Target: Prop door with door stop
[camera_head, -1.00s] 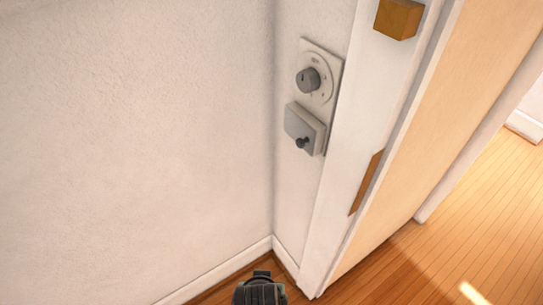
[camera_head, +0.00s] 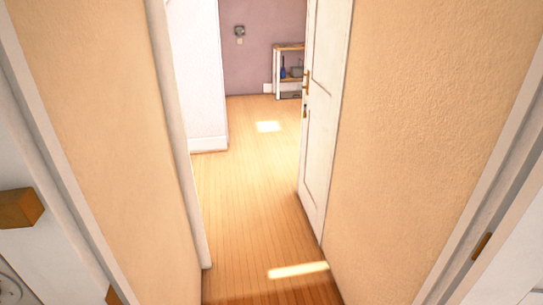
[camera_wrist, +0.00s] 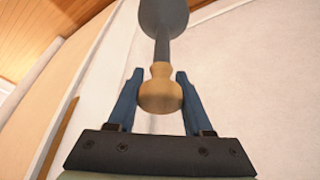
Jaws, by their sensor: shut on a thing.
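My gripper (camera_wrist: 159,80) is shut on the door stop (camera_wrist: 161,97), seen in the wrist view. The door stop has a pale wooden knob between the fingers. A dark grey shaft runs away from it to a wide, flared end at the top of the picture. In the head view, a white panelled door (camera_head: 319,125) with a brass handle stands open at the right of the far opening. My gripper is not in the head view. The wrist view shows white surfaces behind the door stop.
A narrow passage with tan walls (camera_head: 405,120) leads to a clear wooden floor (camera_head: 250,190). White frames edge both sides. An orange-brown block (camera_head: 19,208) juts in at the left. A small shelf (camera_head: 290,72) stands against the far mauve wall.

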